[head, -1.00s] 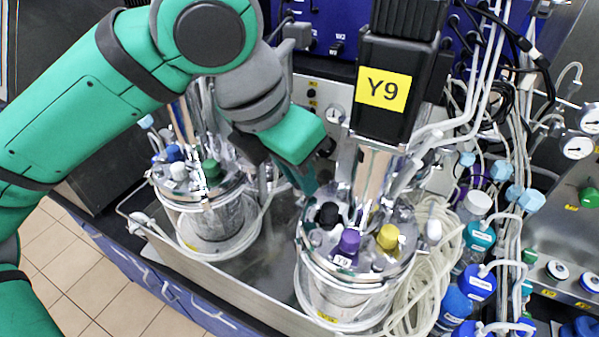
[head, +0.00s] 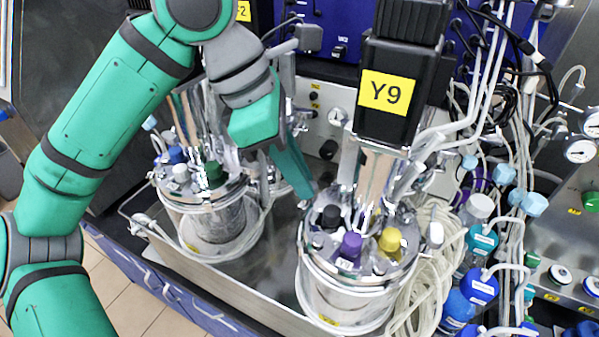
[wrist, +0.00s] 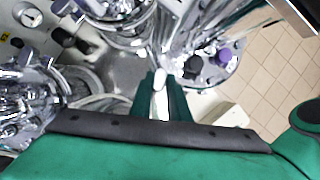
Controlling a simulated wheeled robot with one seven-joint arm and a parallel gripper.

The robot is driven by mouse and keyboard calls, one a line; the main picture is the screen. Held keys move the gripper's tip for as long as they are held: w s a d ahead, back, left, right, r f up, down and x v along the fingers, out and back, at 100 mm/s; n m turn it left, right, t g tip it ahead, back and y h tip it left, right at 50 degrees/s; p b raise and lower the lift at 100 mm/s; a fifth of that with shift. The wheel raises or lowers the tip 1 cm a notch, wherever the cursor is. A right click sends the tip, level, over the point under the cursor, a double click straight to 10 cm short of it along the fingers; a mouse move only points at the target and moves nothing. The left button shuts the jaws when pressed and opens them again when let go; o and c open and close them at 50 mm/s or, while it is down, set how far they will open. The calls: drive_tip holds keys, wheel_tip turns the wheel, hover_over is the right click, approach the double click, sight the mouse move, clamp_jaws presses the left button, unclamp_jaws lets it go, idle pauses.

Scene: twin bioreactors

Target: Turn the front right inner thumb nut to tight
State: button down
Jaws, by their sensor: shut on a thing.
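The right vessel (head: 345,290), under the motor marked Y9 (head: 390,92), has a shiny metal lid with black (head: 330,217), purple (head: 350,245) and yellow (head: 390,240) caps. My gripper (head: 308,192) reaches down to the left rear part of this lid, beside the black cap. In the wrist view its two green fingers (wrist: 162,84) are closed on a small pale, shiny piece (wrist: 159,78), which looks like the thumb nut. The fingers hide most of it, and I cannot tell how tight it is.
The left vessel (head: 210,215) stands in the same metal tray (head: 265,268). The black cap (wrist: 193,66) and purple cap (wrist: 226,57) are close to my fingers.

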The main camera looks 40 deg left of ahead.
drive_tip(key=shift+m, duration=0.3)
drive_tip(key=c, duration=1.7)
unclamp_jaws()
drive_tip(key=shift+v, duration=5.45)
drive_tip(key=shift+w, duration=0.15)
